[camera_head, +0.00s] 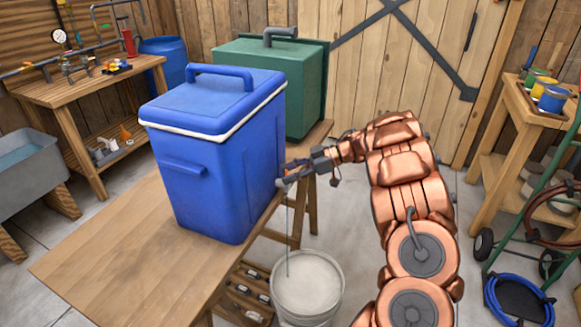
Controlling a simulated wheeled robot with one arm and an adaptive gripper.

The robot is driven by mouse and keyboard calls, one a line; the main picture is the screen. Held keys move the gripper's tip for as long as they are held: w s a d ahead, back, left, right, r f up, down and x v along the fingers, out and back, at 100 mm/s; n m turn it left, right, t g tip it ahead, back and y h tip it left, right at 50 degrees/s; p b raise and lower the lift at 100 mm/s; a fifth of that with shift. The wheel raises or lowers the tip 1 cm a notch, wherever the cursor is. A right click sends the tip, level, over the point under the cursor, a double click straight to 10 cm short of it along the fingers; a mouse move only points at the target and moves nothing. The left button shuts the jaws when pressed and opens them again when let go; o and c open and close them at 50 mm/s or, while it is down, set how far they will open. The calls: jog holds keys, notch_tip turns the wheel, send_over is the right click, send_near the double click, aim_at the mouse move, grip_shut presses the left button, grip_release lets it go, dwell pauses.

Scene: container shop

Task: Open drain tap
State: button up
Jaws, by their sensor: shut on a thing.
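A blue cooler (222,150) with a white rim and a closed handled lid stands upright on the wooden table (105,255). My gripper (290,176) is at the cooler's right side, low on the wall. It is shut on the drain tap there, which is mostly hidden by the fingers. A thin dark line, seemingly a stream of water, runs straight down from below the fingertips into a pale bucket (307,290) on the floor beside the table.
A green box (285,80) with a grey pipe handle stands behind the cooler. A workbench (95,82) with tools and a grey trough (32,165) are at left. At right are a shelf with paint cans (553,98) and a green hand truck (535,200) with a blue hose.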

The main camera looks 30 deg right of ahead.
jog(key=shift+n+g+y+p, duration=0.3)
jog(key=shift+n+g+p, duration=0.05)
jog(key=shift+n+g, duration=0.15)
dwell(0.3)
jog(key=o, duration=1.2)
jog(key=shift+c, duration=0.2)
jog(key=shift+d, duration=0.15)
jog(key=v, duration=1.1)
jog(key=shift+d+r, duration=0.25)
jog(key=shift+d, duration=0.05)
jog(key=shift+s, duration=0.15)
